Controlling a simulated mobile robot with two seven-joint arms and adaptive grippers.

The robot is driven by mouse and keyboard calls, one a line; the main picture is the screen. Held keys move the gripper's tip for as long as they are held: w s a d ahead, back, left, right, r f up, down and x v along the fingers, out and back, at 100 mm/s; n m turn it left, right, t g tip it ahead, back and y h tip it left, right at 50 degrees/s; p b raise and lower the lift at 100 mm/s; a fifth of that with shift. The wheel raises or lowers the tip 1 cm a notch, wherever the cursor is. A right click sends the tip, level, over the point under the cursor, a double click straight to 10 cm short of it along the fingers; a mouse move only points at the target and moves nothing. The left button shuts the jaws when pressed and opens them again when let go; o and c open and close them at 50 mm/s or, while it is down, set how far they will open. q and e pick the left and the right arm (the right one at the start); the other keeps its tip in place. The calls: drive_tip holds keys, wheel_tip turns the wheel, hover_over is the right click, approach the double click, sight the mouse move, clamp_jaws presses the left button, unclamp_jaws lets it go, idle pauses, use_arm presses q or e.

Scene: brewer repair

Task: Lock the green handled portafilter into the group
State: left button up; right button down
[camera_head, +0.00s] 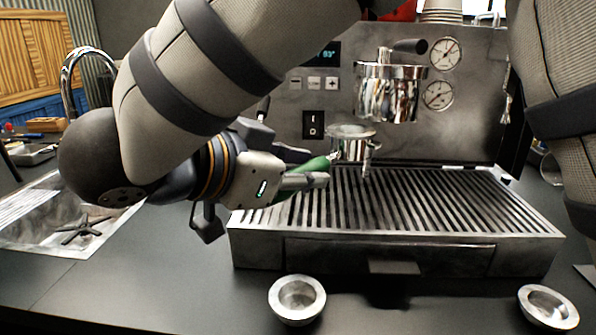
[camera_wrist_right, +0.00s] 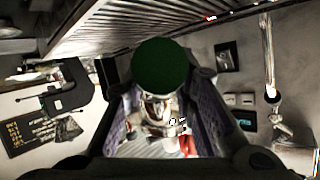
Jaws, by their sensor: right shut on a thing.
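My right gripper (camera_head: 306,178) is shut on the green handle (camera_head: 314,164) of the portafilter. The portafilter's chrome basket (camera_head: 352,143) is held roughly level, open side up, with its spout pointing down above the drip tray. The chrome group (camera_head: 388,92) is on the front of the brewer, above and slightly right of the basket, with a clear gap between them. In the right wrist view the round green handle end (camera_wrist_right: 162,66) sits between the two fingers, hiding part of the chrome beyond it. My left gripper is not in view.
The slatted drip tray (camera_head: 440,205) lies under the portafilter. Two small metal cups, one at front centre (camera_head: 297,300) and one at front right (camera_head: 548,308), stand on the dark counter. A sink (camera_head: 45,215) is at left. Two gauges (camera_head: 445,52) are right of the group.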

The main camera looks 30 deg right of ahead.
sight(339, 152)
drive_tip(key=shift+w+d+r, duration=0.1)
drive_tip(key=shift+w+d, duration=0.35)
drive_tip(key=shift+d, duration=1)
drive_tip(key=shift+w+d+f, duration=0.1)
drive_tip(key=shift+w+d, duration=0.3)
drive_tip(key=shift+d, duration=1)
drive_tip(key=shift+w+d+r, duration=0.1)
drive_tip(key=shift+w+d, duration=0.35)
drive_tip(key=shift+d, duration=1)
drive_tip(key=shift+r, duration=1.65)
drive_tip(key=shift+s, duration=0.1)
